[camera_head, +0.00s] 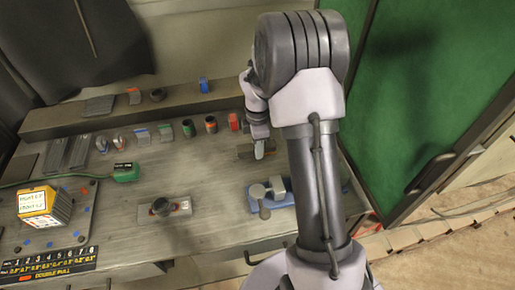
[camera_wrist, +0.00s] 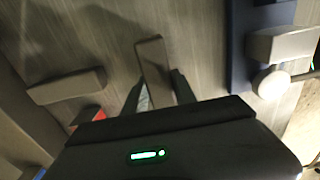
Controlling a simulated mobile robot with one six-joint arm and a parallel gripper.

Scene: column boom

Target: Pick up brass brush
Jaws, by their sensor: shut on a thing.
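The brass brush (camera_wrist: 153,62) shows in the wrist view as a narrow brown bar with a paler patch near my fingers. My gripper (camera_wrist: 159,92) is shut on it, with one finger on each side, and the bar sticks out beyond the fingertips. In the head view my gripper (camera_head: 259,152) is low over the bench, left of my arm. A brown piece that looks like the brush (camera_head: 243,153) shows beside the fingers. I cannot tell whether the brush touches the bench top. Its end near my palm is hidden.
A vise (camera_head: 268,194) on a blue base stands just in front of my gripper. A green box (camera_head: 126,172) and a yellow box (camera_head: 45,206) are farther left. A green panel (camera_head: 430,90) stands right.

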